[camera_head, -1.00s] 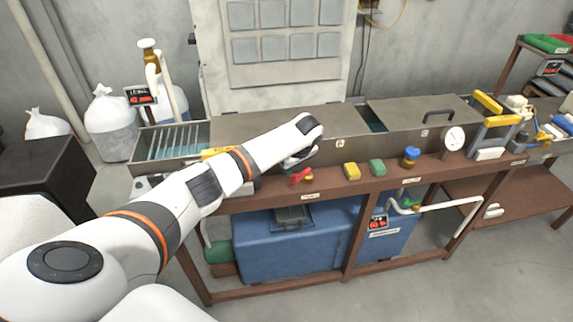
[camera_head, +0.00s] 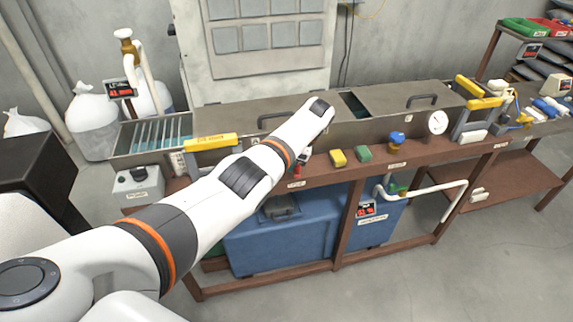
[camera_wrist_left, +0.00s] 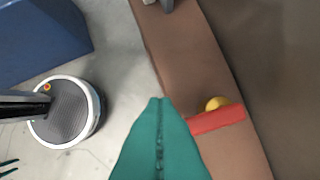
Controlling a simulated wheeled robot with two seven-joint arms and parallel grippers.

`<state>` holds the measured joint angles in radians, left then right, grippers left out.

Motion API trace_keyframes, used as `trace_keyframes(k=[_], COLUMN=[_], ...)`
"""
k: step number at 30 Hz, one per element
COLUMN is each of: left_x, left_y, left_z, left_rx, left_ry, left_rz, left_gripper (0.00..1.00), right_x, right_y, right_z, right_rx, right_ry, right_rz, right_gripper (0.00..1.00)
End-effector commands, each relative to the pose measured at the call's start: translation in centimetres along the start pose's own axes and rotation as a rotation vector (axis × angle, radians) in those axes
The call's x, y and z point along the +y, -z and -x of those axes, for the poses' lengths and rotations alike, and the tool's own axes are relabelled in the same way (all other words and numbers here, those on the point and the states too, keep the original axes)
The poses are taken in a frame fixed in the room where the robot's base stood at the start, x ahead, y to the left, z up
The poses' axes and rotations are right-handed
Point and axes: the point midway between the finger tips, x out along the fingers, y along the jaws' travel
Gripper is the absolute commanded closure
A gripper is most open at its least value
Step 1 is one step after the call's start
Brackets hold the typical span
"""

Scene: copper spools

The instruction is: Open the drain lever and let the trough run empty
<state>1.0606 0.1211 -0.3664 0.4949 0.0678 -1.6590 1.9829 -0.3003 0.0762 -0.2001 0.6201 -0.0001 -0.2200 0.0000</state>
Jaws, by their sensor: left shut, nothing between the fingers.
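The red drain lever (camera_head: 300,168) sits on the brown bench's front ledge, below the long grey trough (camera_head: 352,128). My left arm partly covers it in the head view. In the left wrist view the red lever (camera_wrist_left: 218,119) lies across the ledge beside a round yellow part (camera_wrist_left: 216,103). My left gripper's teal fingers (camera_wrist_left: 160,100) are shut and empty, just left of the lever's near end. I cannot tell whether they touch it. In the head view the fingers are hidden by the wrist. Blue-green liquid shows in gaps of the trough. My right gripper is not in view.
A blue tank (camera_head: 290,235) stands below. A yellow-handled piece (camera_head: 210,142) is left.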

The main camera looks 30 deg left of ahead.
Motion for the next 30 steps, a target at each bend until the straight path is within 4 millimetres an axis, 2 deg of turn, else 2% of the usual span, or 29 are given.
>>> trace_keyframes(k=[12,30], left_x=[-0.12,-0.22], left_y=[0.91,0.68], left_z=[0.35,0.91], left_rx=[0.002,0.005], left_ry=[0.002,0.003], left_rz=[-0.003,-0.004], left_gripper=[1.00,1.00], right_x=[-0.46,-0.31], right_y=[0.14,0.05], right_z=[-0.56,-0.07], right_rx=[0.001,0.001], right_ry=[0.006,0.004], right_rz=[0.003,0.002], right_gripper=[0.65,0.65])
